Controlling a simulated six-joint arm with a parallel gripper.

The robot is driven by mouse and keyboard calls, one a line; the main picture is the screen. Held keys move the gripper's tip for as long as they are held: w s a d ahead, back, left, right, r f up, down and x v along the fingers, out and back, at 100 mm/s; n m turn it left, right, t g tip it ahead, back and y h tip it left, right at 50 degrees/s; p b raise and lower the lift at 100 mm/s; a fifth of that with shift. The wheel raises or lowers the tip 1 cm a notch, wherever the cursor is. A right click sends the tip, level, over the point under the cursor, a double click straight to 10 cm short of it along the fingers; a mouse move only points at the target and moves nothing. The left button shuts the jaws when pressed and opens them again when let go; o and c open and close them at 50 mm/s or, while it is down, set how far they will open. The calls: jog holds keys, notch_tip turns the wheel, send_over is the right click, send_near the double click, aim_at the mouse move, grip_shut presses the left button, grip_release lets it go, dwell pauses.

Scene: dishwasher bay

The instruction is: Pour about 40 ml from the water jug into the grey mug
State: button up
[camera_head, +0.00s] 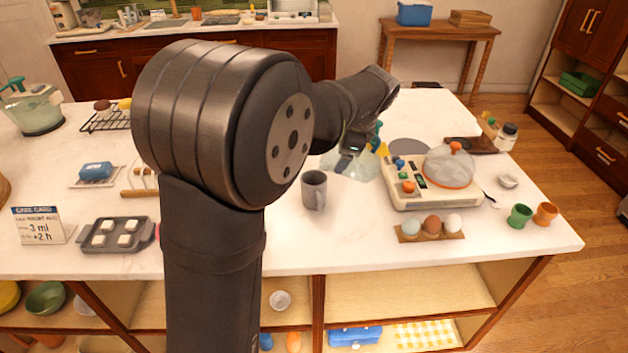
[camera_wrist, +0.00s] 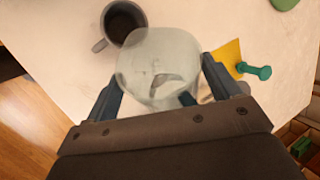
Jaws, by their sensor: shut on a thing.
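The grey mug (camera_head: 314,190) stands upright on the white counter, left of my gripper. It also shows at the top of the wrist view (camera_wrist: 124,20), with a dark inside; I cannot tell whether that is liquid or shadow. The clear water jug (camera_wrist: 158,62) sits between my gripper's fingers (camera_wrist: 160,88), which are shut on it. It is close beside the mug and overlaps its lower edge in the wrist view. In the head view the jug (camera_head: 350,168) is pale and partly behind my gripper (camera_head: 352,146). Its tilt and water level are unclear, and no stream shows.
A cream appliance with a clear domed lid (camera_head: 449,170) stands close on the right, with an egg tray (camera_head: 430,237) before it. Counter in front of the mug is clear.

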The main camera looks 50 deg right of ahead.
aim_at(373, 156)
jog(key=t+y, duration=0.1)
jog(key=s+d+t+y, duration=0.1)
jog(key=shift+s+d+r+m+y, duration=0.1)
jog(key=shift+d+r+m+y, duration=0.1)
jog(key=shift+r+m+y, duration=0.15)
jog(key=f, duration=0.1)
jog(key=s+d+f+t+y, duration=0.1)
jog(key=d+f+m+t+y, duration=0.1)
jog(key=f, duration=0.1)
jog(key=shift+s+d+f, duration=0.1)
jog(key=shift+s+d, duration=0.05)
jog(key=shift+s, duration=0.25)
jog(key=shift+s+d+f+m+t+y+b, duration=0.3)
jog(key=shift+s+d+t+y, duration=0.25)
jog(key=shift+d+t+y, duration=0.3)
jog(key=shift+s+d+r+t+y, duration=0.25)
jog(key=shift+s+d+t+y, duration=0.1)
jog(key=shift+t+y, duration=0.25)
